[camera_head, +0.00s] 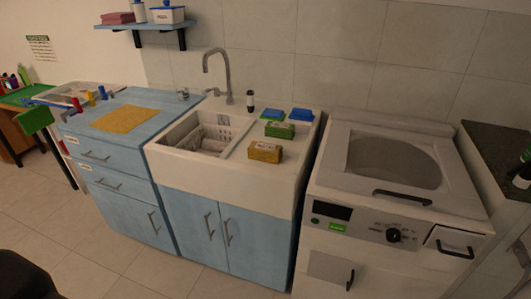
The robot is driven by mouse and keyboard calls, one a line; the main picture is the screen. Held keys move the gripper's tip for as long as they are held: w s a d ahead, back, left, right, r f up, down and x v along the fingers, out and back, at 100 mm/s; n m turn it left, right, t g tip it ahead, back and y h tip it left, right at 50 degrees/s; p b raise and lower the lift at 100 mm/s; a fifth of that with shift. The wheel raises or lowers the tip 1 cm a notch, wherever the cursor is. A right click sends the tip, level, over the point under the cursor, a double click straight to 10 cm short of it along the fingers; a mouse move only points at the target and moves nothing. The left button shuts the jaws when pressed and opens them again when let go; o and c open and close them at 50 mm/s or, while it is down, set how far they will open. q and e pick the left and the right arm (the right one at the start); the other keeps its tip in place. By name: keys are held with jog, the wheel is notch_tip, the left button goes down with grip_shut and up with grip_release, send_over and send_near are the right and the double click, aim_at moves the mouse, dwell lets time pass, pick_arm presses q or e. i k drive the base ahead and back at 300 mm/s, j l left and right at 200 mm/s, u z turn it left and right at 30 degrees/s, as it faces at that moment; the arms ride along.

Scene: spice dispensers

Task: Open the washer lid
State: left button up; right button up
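The washer (335,258) stands at the right, a white top-loading machine with a control panel, a dark display and a knob. Its lid (350,135) is shut and lies flat on top, with a large grey round window (395,162). A black handle (402,197) runs along the lid's front edge. Neither of my grippers shows in the head view. A dark rounded shape is at the bottom left corner, too little of it to identify.
A white sink (188,172) with a basket and several small boxes stands left of the washer. A blue cabinet (125,200) is further left. A dark-topped counter (495,150) adjoins the washer's right side. The tiled floor (105,262) in front is clear.

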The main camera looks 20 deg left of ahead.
aim_at(462, 198)
jog(key=i+j+u, duration=0.1)
jog(key=i+u, duration=0.4)
jog(key=i, duration=0.4)
jog(key=z, duration=1.45)
